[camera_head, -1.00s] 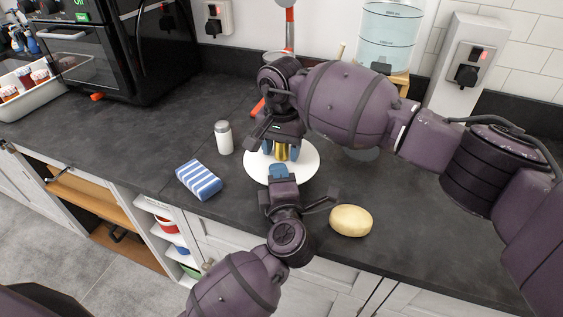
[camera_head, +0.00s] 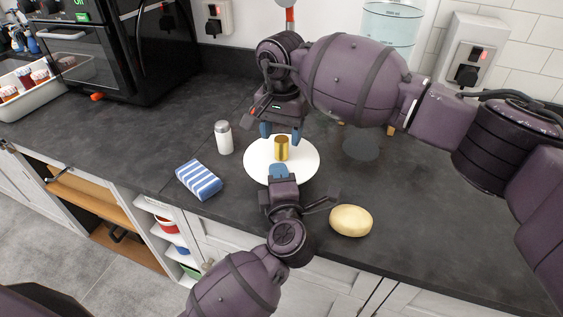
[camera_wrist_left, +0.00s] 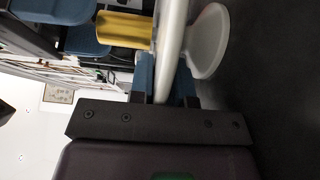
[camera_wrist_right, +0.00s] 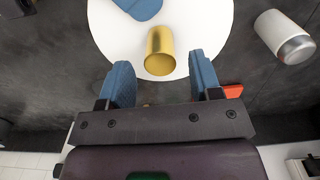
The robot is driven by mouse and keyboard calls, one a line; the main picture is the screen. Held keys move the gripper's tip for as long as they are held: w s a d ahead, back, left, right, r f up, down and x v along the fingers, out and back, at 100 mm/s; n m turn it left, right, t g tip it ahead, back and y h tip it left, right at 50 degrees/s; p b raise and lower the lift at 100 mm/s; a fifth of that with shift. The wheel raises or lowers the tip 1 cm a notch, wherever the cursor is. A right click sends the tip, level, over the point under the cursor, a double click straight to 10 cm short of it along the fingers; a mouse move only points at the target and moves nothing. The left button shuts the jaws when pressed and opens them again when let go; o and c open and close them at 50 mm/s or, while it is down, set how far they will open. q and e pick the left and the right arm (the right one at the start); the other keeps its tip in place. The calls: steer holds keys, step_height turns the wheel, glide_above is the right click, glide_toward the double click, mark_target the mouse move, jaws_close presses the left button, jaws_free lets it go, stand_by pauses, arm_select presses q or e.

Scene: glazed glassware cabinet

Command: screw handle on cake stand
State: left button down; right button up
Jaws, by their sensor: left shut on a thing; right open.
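The white cake stand (camera_head: 257,165) stands on the dark counter; its round foot (camera_wrist_left: 210,42) shows in the left wrist view. The gold cylindrical handle (camera_head: 281,148) stands upright at the plate's middle; whether it is fully seated on its thread cannot be seen. My left gripper (camera_head: 279,172) is shut on the near rim of the plate, with the plate (camera_wrist_left: 171,50) between its blue fingers. My right gripper (camera_head: 282,132) is open and empty, above and behind the handle. In the right wrist view the handle (camera_wrist_right: 160,52) lies beyond the open fingertips, clear of them.
A silver-capped shaker (camera_head: 223,138) and a striped blue cloth (camera_head: 199,179) are left of the stand. A yellow oval object (camera_head: 350,221) sits at the front right. A water dispenser (camera_head: 389,27) and wall sockets (camera_head: 468,65) are behind. Counter left of the shaker is clear.

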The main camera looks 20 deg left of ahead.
steer(key=shift+c, duration=0.5)
step_height(320, 180, up, 4)
steer(key=shift+f, duration=0.25)
steer(key=shift+f, duration=4.05)
steer(key=shift+c, duration=0.4)
steer(key=c, duration=0.7)
steer(key=o, duration=0.9)
